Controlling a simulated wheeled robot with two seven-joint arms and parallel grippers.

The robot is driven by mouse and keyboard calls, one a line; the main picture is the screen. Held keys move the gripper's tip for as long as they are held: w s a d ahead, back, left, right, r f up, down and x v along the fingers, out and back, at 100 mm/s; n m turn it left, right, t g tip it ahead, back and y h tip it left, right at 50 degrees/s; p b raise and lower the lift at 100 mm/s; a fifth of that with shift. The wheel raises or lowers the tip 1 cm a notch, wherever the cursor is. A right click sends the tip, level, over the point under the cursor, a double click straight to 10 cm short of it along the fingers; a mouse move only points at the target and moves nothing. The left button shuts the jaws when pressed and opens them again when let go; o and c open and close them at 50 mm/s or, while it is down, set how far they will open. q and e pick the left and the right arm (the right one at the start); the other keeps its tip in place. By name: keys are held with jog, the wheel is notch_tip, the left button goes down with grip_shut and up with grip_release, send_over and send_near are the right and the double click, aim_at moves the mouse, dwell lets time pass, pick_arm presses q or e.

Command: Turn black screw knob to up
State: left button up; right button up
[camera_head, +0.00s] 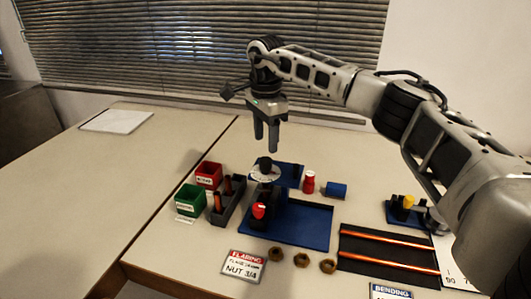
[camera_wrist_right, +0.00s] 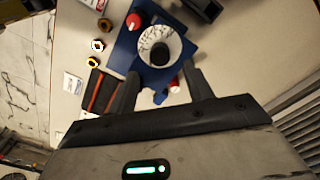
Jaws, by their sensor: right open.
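The black screw knob (camera_head: 265,163) stands on top of a white round dial (camera_head: 265,174) with marks round its rim, above the blue rig base (camera_head: 310,222). In the right wrist view the knob (camera_wrist_right: 160,52) is a dark round top in the middle of the white dial (camera_wrist_right: 146,43). My right gripper (camera_head: 266,145) points down above the knob, its two fingers apart and empty. In the wrist view the right gripper's fingers (camera_wrist_right: 163,78) lie either side of the dial's near edge. The knob's pointing direction is too small to tell. My left gripper is not in view.
A red knob (camera_head: 259,210) sits low on the rig. Red (camera_head: 208,174) and green (camera_head: 190,199) bins stand left. A red-and-white bottle (camera_head: 308,182) and a blue block (camera_head: 336,189) stand right. Several brass nuts (camera_head: 301,259) and copper tubes (camera_head: 390,249) lie in front. The left table is mostly clear.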

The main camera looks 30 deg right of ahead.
aim_at(265, 159)
notch_tip(265, 159, up, 10)
jog(key=shift+r, duration=0.15)
dwell(0.6)
